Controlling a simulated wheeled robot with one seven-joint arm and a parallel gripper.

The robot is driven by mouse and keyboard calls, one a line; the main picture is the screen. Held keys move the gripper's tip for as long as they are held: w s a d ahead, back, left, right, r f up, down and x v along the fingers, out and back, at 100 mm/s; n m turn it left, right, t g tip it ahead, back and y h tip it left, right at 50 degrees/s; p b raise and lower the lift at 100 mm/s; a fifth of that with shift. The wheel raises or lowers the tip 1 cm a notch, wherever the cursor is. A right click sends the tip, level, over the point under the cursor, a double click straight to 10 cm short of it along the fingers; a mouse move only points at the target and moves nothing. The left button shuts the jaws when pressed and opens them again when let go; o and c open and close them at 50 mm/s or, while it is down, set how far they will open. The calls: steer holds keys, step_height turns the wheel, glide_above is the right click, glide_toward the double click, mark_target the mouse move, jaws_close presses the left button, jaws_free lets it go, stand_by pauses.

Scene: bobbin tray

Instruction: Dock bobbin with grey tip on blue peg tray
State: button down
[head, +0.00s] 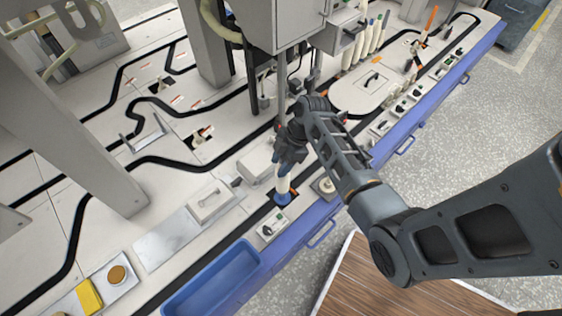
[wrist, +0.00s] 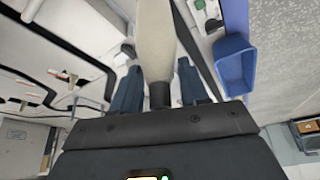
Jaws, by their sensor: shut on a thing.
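My gripper (head: 290,152) is shut on a pale cream bobbin (head: 283,178), which hangs below it, close to upright. In the wrist view the bobbin (wrist: 155,40) runs up out of the picture from between the two dark fingers. Its narrow grey tip (wrist: 160,95) is at the gripper end. In the head view the bobbin's lower end is right at a small round blue peg tray (head: 282,198) on the bench line. I cannot tell whether it is seated on the peg or just above it; the peg itself is hidden.
An empty blue bin (head: 212,279) stands at the front edge. A small switch box (head: 272,226) is in front of the peg tray, and a round fixture (head: 323,186) lies to its right. Several other bobbins (head: 373,36) stand at the back right. A grey machine column hangs behind my gripper.

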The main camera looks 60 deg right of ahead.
steer(key=shift+f+b, duration=0.3)
steer(key=shift+f, duration=0.15)
stand_by(0.5)
steer(key=c, duration=0.8)
jaws_free()
steer(key=shift+c, duration=0.2)
steer(key=shift+r, duration=0.1)
steer(key=p+v, duration=0.9)
steer(key=v, duration=0.1)
steer(key=shift+d+r, duration=0.2)
steer(key=shift+r, duration=0.1)
steer(key=shift+s, duration=0.15)
